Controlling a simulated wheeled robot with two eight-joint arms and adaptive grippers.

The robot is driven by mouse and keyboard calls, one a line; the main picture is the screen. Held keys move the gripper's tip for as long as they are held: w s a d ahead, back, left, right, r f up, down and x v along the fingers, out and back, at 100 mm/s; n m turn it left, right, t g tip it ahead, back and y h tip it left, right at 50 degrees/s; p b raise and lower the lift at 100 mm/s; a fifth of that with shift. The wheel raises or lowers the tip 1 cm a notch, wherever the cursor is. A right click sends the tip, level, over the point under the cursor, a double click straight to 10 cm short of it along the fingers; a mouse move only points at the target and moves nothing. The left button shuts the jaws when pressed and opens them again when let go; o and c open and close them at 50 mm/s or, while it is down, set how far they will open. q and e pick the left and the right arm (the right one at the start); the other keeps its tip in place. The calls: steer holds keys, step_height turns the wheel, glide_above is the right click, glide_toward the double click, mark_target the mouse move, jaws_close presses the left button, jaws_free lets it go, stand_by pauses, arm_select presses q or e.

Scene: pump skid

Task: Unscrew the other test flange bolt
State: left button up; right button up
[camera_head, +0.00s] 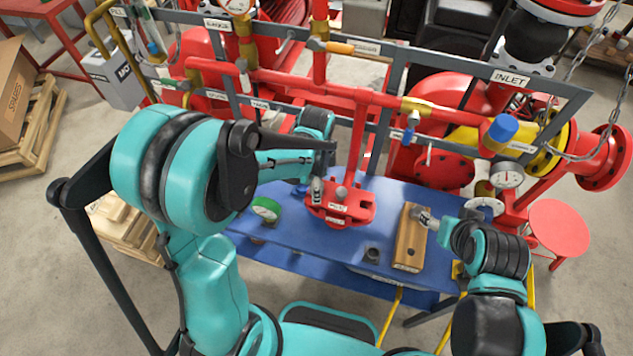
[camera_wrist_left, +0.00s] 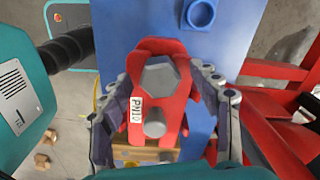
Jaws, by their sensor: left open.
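The red test flange (camera_head: 350,212) stands on the blue bench top, and its label shows in the left wrist view (camera_wrist_left: 170,108). A large grey hex bolt head (camera_wrist_left: 160,75) sits on it. A smaller grey round-looking head (camera_wrist_left: 154,129) is farther down in that view; a grey head also shows in the head view (camera_head: 341,192). My left gripper (camera_wrist_left: 163,82) is open, one finger on each side of the flange and hex head, with no clear contact. In the head view its fingers (camera_head: 317,188) are at the flange's left side. My right gripper (camera_head: 425,218) is at the wooden block; its fingers are too small to judge.
The wooden block (camera_head: 409,243) lies on the blue bench (camera_head: 300,238). Red pipework and a grey frame (camera_head: 570,105) rise behind the flange.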

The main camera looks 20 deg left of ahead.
arm_select(q)
steer(key=c, duration=1.3)
steer(key=o, duration=0.6)
steer(key=c, duration=0.6)
steer(key=n, duration=0.3)
steer(key=shift+n+b, duration=0.3)
steer(key=shift+b, duration=0.1)
steer(key=n, duration=0.3)
steer(key=n+b, duration=0.1)
steer(key=n, duration=0.7)
steer(key=o, duration=1.3)
